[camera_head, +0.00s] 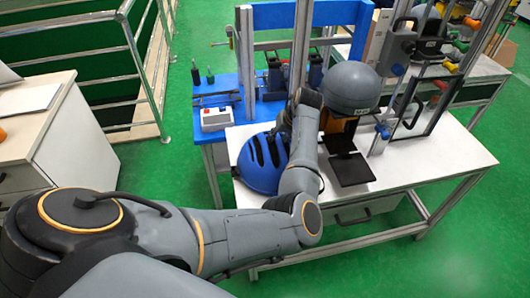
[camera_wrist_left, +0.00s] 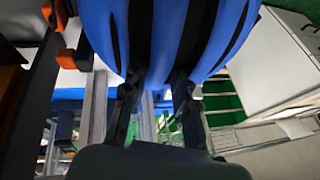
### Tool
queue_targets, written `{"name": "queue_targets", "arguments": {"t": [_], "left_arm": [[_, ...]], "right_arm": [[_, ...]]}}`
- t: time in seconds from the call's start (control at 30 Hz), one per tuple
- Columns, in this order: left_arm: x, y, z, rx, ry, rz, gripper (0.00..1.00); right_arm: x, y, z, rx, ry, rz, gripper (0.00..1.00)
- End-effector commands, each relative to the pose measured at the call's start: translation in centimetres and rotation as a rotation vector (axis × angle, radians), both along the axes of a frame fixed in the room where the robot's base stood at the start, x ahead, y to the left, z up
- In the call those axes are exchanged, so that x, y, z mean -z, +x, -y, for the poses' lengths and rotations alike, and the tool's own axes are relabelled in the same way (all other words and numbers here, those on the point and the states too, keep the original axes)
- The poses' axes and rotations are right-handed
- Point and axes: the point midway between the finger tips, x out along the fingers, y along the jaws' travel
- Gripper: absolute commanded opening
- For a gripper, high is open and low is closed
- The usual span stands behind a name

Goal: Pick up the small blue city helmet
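The blue helmet (camera_head: 262,165) with dark vent slots sits at the left end of the white table in the head view. In the left wrist view its ribbed shell (camera_wrist_left: 165,40) fills the top middle. My left gripper (camera_head: 284,122) is at the helmet's upper right side, partly hidden by its own arm. In the left wrist view its two dark fingers (camera_wrist_left: 158,85) stand apart, with the tips at the near edge of the shell and blue shell showing between them. I cannot tell whether they touch it. My right gripper is not in view.
The white table (camera_head: 440,150) carries a dark grey rounded form (camera_head: 352,88) and black plates (camera_head: 351,169) right of my arm. A grey-and-red control box (camera_head: 216,118) stands on the blue bench behind the helmet. A white cabinet (camera_head: 75,135) and railing are at left. Green floor is between.

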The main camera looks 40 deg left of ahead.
Motion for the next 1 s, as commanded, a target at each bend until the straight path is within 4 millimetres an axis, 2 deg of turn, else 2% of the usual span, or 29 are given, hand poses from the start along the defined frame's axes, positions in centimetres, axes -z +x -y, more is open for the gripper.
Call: {"name": "queue_targets", "arguments": {"t": [0.1, 0.2, 0.37, 0.5, 0.67, 1.0], "left_arm": [[-0.1, 0.1, 0.1, 0.001, 0.000, 0.001, 0.29], [-0.1, 0.0, 0.1, 0.000, -0.001, 0.001, 0.29], [-0.1, 0.0, 0.1, 0.000, -0.001, 0.001, 0.00], [0.0, 0.0, 0.1, 0.000, -0.001, 0.000, 0.00], [-0.1, 0.0, 0.1, 0.000, 0.001, 0.001, 0.00], [-1.0, 0.0, -0.3, 0.000, -0.001, 0.001, 0.00]], "right_arm": [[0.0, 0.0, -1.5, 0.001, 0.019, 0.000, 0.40], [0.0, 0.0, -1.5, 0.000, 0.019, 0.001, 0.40], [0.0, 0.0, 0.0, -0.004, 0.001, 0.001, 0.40], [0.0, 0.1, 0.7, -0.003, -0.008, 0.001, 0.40], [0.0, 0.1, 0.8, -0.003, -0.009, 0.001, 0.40], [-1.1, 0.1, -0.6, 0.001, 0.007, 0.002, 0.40]]}}
